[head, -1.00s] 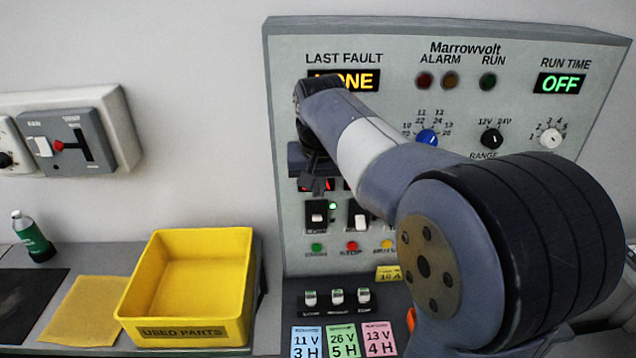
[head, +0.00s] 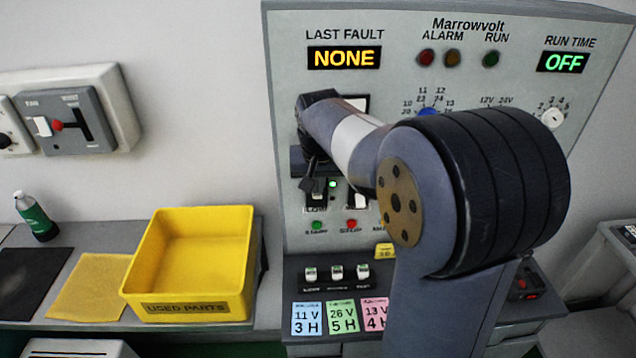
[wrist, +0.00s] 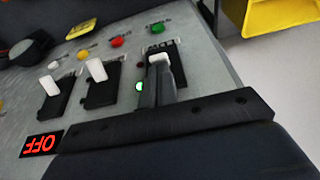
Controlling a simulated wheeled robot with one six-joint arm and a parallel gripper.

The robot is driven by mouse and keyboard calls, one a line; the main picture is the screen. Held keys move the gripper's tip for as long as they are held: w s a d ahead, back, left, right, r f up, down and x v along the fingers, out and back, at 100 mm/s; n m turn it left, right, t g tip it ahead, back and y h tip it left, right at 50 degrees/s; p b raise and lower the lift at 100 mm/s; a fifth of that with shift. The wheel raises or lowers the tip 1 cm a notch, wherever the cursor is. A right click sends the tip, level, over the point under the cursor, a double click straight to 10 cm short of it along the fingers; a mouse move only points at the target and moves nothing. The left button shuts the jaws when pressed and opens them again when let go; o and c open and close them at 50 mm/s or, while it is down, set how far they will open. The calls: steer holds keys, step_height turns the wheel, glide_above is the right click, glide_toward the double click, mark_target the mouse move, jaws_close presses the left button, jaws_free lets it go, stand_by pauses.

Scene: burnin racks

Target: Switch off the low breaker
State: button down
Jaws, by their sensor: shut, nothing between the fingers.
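The low breaker is the leftmost switch in the panel's row in the head view, mostly covered by my gripper (head: 313,187). In the wrist view, which is turned roughly upside down, the low breaker (wrist: 158,58) is a white toggle on a black plate. My gripper (wrist: 168,82) is shut and empty, its fingertips right at the toggle; I cannot tell whether they touch. A green lamp (wrist: 139,86) beside this breaker is lit; it also shows in the head view (head: 332,184). The toggle's exact position is partly hidden by the fingers.
Neighbouring white toggles (wrist: 97,70) and (wrist: 48,85) stand close beside the low breaker. Green (head: 317,225) and red (head: 351,224) buttons sit below it. A yellow bin (head: 190,307) stands on the left bench. My arm covers the panel's lower right.

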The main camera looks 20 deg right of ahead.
steer(key=shift+s+f+t+b, duration=0.35)
steer(key=shift+t+b, duration=0.25)
steer(key=shift+b, duration=0.95)
steer(key=t+b, duration=0.1)
steer(key=b, duration=0.2)
steer(key=s+f+t+b, duration=0.1)
steer(key=b, duration=0.2)
steer(key=shift+a+f+h, duration=0.15)
steer(key=shift+f+h, duration=0.05)
steer(key=shift+h, duration=0.1)
steer(key=t+b, duration=0.1)
steer(key=b, duration=0.3)
steer(key=t+b, duration=0.2)
steer(key=b, duration=0.3)
steer(key=shift+s+f+h, duration=0.2)
steer(key=shift+s+h, duration=0.2)
steer(key=shift+w+r+p, duration=0.4)
steer(key=shift+w+p, duration=0.15)
steer(key=shift+w, duration=0.15)
